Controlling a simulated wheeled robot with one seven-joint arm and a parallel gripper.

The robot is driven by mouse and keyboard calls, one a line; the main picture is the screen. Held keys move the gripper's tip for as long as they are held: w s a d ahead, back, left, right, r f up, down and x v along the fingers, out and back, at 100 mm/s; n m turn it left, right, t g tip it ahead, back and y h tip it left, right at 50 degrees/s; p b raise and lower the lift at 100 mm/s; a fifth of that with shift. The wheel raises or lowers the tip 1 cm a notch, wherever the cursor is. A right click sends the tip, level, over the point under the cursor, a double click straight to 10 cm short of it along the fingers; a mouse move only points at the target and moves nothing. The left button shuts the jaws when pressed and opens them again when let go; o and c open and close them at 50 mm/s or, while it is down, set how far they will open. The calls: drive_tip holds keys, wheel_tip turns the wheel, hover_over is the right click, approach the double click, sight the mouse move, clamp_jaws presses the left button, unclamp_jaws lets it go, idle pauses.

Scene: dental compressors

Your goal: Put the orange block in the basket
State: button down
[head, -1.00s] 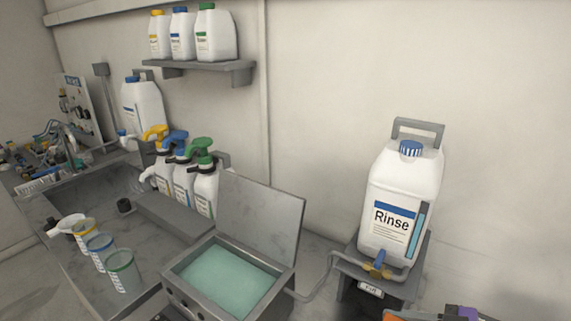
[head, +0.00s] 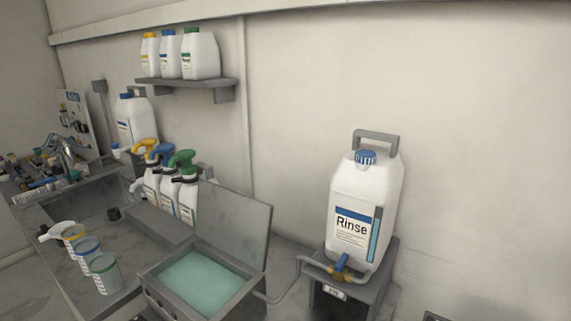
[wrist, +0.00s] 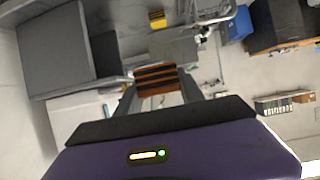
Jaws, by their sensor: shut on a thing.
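The orange block (wrist: 156,80) shows in the wrist view as an orange-brown piece with dark stripes. It sits between the two fingers of my gripper (wrist: 157,84), which is shut on it. The purple body of my gripper fills the bottom of the wrist view. The gripper and block are not in the head view now. I cannot pick out a basket for sure in either view.
In the head view, a white Rinse jug (head: 365,210) stands on a grey stand. An open-lidded bath (head: 205,283) with green liquid is left of it. Several cups and spray bottles are farther left. A blue box (wrist: 238,22) shows in the wrist view.

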drive_tip(key=shift+w+r, duration=0.1)
drive_tip(key=shift+w, duration=0.35)
drive_tip(key=w+d+f+m+t+h+p, duration=0.3)
drive_tip(key=w+d+f+m+t+h, duration=0.25)
drive_tip(key=w+d+m+h, duration=0.2)
drive_tip(key=s+a+f+m+h+p, duration=0.1)
drive_tip(key=s+a+f+p, duration=0.1)
drive_tip(key=s, duration=0.4)
drive_tip(key=s+a+f+m+h+p, duration=0.2)
drive_tip(key=s+a+f+p, duration=0.1)
drive_tip(key=s+a+f, duration=0.2)
wheel_tip(320, 180, down, 2)
drive_tip(key=shift+s+f, duration=0.2)
drive_tip(key=shift+s, duration=0.15)
